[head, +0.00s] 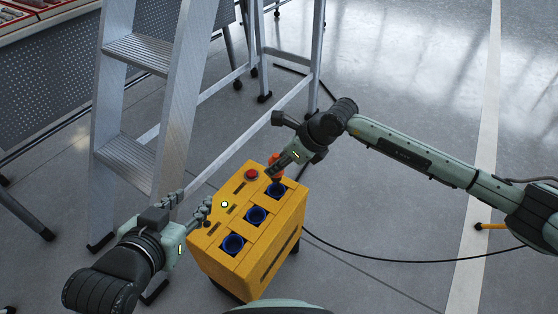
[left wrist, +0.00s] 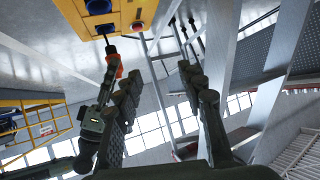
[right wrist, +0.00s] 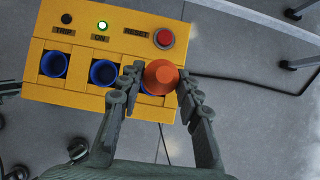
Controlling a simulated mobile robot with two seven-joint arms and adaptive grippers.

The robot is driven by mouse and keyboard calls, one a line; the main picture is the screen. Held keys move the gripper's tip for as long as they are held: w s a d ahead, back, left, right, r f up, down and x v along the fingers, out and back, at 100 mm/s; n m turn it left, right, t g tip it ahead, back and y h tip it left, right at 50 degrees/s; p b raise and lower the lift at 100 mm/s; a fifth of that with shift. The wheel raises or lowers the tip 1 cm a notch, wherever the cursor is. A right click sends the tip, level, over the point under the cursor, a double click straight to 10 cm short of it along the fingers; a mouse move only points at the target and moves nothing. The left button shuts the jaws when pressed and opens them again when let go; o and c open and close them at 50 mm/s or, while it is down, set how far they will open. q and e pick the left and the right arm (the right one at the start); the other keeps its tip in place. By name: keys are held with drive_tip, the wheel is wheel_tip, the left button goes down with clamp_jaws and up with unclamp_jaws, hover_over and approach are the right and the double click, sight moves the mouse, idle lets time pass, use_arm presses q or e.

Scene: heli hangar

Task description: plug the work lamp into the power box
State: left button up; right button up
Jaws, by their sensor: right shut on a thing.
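The yellow power box (head: 225,258) stands on the floor with three blue sockets in its top. My right gripper (head: 275,174) is shut on the orange plug (right wrist: 162,77), over the socket farthest from my left gripper. In the right wrist view the plug partly covers that blue socket (right wrist: 148,86). In the left wrist view the orange plug (left wrist: 116,68) has a dark end at the box's face; I cannot tell whether it is seated. My left gripper (head: 190,204) is open and empty beside the box's left side. The work lamp itself is not clearly in view.
A metal stepladder (head: 182,100) stands close behind my left gripper. The box has a red reset button (right wrist: 164,38) and a lit green lamp (right wrist: 102,25). Floor at right is mostly clear.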

sight(279, 180)
wheel_tip(279, 180, down, 4)
drive_tip(key=shift+r+b, duration=0.25)
drive_tip(key=shift+b, duration=0.8)
use_arm(q)
drive_tip(key=w+d+r+t+h, duration=0.2)
drive_tip(key=d+r+t+h, duration=0.2)
drive_tip(key=r, duration=0.7)
drive_tip(key=shift+d+m+t, duration=0.3)
drive_tip(key=shift+d+t, duration=0.6)
drive_tip(key=shift+d, duration=0.5)
use_arm(e)
drive_tip(key=shift+f, duration=0.15)
use_arm(q)
drive_tip(key=shift+f+b, duration=0.2)
drive_tip(key=shift+b, duration=0.1)
drive_tip(key=shift+f, duration=0.1)
use_arm(e)
drive_tip(key=shift+f, duration=0.15)
use_arm(q)
drive_tip(key=shift+f+b, duration=1.25)
drive_tip(key=shift+b, duration=0.15)
use_arm(e)
drive_tip(key=shift+f, duration=1.65)
use_arm(q)
drive_tip(key=shift+r, duration=0.1)
use_arm(e)
drive_tip(key=o, duration=1.2)
drive_tip(key=shift+r, duration=0.1)
drive_tip(key=shift+o, duration=0.2)
